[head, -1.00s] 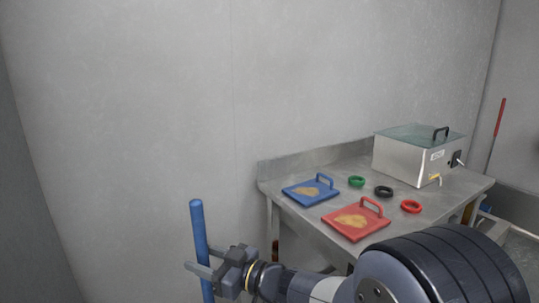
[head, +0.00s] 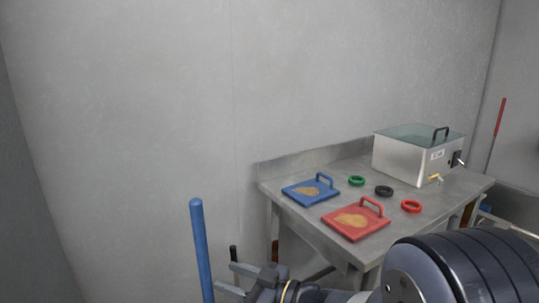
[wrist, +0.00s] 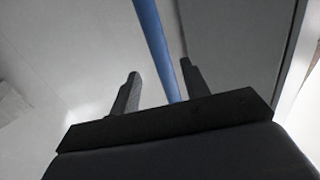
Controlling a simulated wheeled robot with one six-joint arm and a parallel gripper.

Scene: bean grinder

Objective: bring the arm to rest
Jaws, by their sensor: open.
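My gripper (head: 224,275) is low in the head view, at the end of my arm that reaches in from the lower right. Its two fingers are apart with nothing held between them. A blue upright pole (head: 202,250) stands just left of the fingertips, with a small gap between. In the wrist view the open fingers (wrist: 159,68) point toward the blue pole (wrist: 154,40), which shows beyond and between them. The pole's lower end is out of the head view.
A metal table (head: 300,214) at the right holds a blue tray (head: 295,193), a red tray (head: 340,228), green (head: 356,181), black (head: 384,190) and red rings (head: 411,206), and a steel tank (head: 400,160). A dark upright tip (head: 233,253) shows by my fingers. A grey wall stands behind.

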